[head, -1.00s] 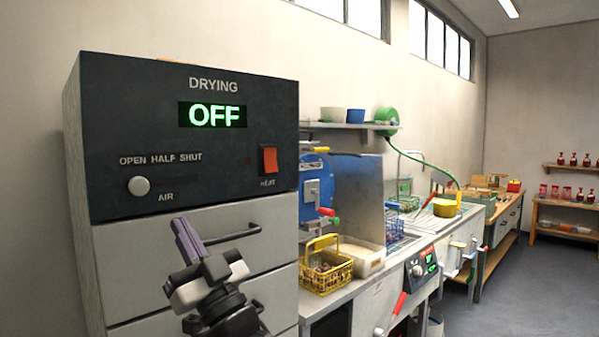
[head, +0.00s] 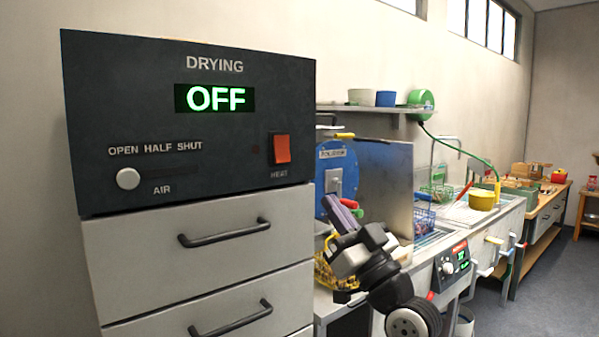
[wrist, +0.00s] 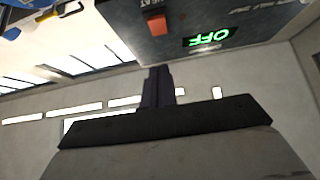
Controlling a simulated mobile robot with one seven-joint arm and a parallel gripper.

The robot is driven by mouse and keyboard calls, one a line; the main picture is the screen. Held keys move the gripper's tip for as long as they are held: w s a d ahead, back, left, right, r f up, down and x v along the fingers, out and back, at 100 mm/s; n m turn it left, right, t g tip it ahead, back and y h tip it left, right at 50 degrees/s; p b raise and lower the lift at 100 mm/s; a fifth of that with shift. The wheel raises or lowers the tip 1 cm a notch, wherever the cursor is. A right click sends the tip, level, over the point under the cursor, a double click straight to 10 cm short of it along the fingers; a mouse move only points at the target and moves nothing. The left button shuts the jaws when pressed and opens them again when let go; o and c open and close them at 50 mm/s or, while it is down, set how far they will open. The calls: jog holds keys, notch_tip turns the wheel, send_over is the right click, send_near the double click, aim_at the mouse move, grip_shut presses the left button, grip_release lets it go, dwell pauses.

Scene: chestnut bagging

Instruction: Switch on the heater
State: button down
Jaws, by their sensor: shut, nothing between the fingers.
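The heater switch is the orange-red rocker marked HEAT (head: 282,149) on the right of the dark drying panel (head: 225,140). It also shows near the top of the wrist view (wrist: 164,27). The panel display (head: 215,98) reads OFF in green. A round white AIR knob (head: 128,179) sits at the left end of its slot, under OPEN. My gripper (head: 338,206) is shut and empty, to the right of and below the switch, apart from the panel. In the wrist view my closed fingers (wrist: 157,85) point up toward the panel, below the switch.
Drawers with black handles (head: 224,232) are below the panel. A blue round machine (head: 337,170), a metal splash sheet (head: 385,185) and a yellow basket (head: 330,275), partly hidden by my arm, stand to the right. A shelf (head: 375,109) is above them. The space before the panel is clear.

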aim_at(284, 155)
jog(key=p+x, duration=0.2)
jog(key=x, duration=0.2)
jog(key=w+f+p+x, duration=0.1)
jog(key=p+x, duration=0.1)
jog(key=x, duration=0.2)
jog(key=a+f+p+x, duration=0.1)
jog(key=p+x, duration=0.1)
jog(key=x, duration=0.2)
jog(key=shift+w+a+r, duration=0.1)
jog(key=shift+w+a, duration=0.15)
jog(key=shift+w, duration=0.25)
jog(key=b, duration=0.1)
jog(key=f+b, duration=0.1)
jog(key=b, duration=0.1)
jog(key=shift+w+a+b, duration=0.2)
jog(key=shift+b, duration=0.1)
jog(key=shift+w+r+p, duration=0.1)
jog(key=shift+r+p, duration=0.25)
